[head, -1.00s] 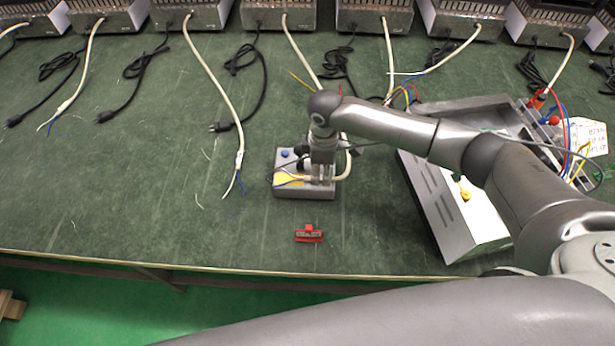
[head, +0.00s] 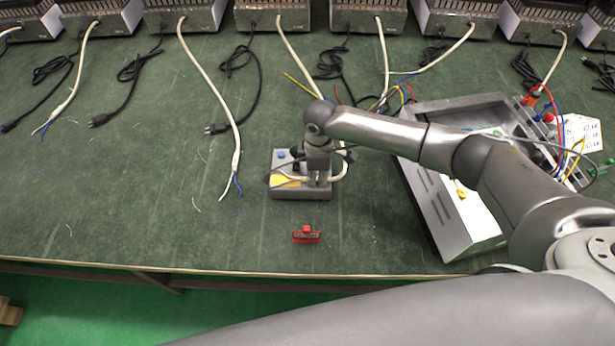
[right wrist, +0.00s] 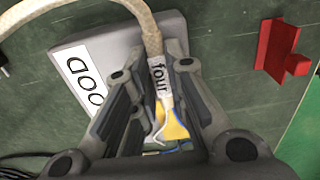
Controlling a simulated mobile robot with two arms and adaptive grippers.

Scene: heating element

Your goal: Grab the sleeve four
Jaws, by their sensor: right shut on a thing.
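The white sleeve (right wrist: 160,74) marked "four" sits on a thick cream cable in the right wrist view. My right gripper (right wrist: 166,112) is shut on the sleeve, whose label shows between the two fingers. In the head view my right gripper (head: 316,178) points down over a small grey box (head: 302,193) with a blue button and a yellow patch. The sleeve itself is too small to make out there. Whether the sleeve touches the box is unclear. My left gripper is out of view.
A red block (head: 306,235) lies in front of the grey box. An opened metal case (head: 437,207) with loose coloured wires stands on the right. Several heater units line the back, their cables running over the green table (head: 120,190). The front left of the table is mostly clear.

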